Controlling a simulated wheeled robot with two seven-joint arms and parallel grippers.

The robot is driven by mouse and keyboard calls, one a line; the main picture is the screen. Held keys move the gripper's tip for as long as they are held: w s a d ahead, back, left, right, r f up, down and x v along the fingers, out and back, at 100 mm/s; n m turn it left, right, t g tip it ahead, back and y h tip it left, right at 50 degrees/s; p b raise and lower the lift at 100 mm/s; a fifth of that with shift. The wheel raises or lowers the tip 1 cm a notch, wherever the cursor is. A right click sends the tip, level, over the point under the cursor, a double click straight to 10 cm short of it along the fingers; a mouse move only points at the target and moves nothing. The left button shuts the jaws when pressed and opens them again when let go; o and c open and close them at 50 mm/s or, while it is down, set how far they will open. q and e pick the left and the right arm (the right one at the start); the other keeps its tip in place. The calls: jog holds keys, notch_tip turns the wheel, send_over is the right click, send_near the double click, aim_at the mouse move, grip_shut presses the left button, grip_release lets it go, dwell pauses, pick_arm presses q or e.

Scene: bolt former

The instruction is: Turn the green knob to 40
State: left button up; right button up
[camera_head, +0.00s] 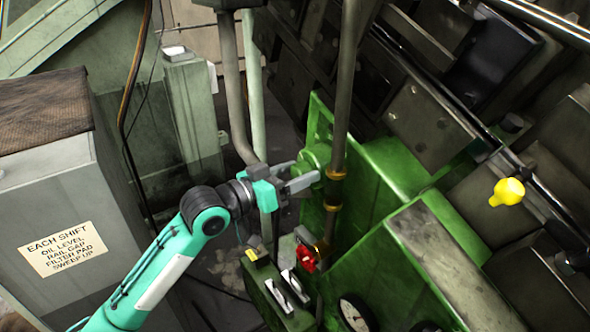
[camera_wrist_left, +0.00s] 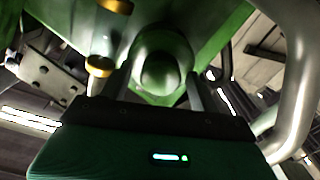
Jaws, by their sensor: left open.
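The green knob (camera_head: 315,157) sticks out from the green machine housing beside a vertical pipe. In the left wrist view the rounded green knob (camera_wrist_left: 160,68) fills the upper middle. My left gripper (camera_head: 301,176) is open with its fingers pointing at the knob. In the left wrist view the gripper (camera_wrist_left: 158,82) has one finger on each side of the knob, and I cannot tell whether they touch it. No scale or number on the knob can be read. My right gripper is not in view.
A vertical pipe with brass collars (camera_head: 336,177) stands just right of the knob. A grey cabinet (camera_head: 50,205) with a sign is at left. A yellow knob (camera_head: 508,191) is at right.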

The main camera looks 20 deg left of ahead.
pick_arm(q)
jog(key=c, duration=1)
jog(key=shift+o, duration=0.2)
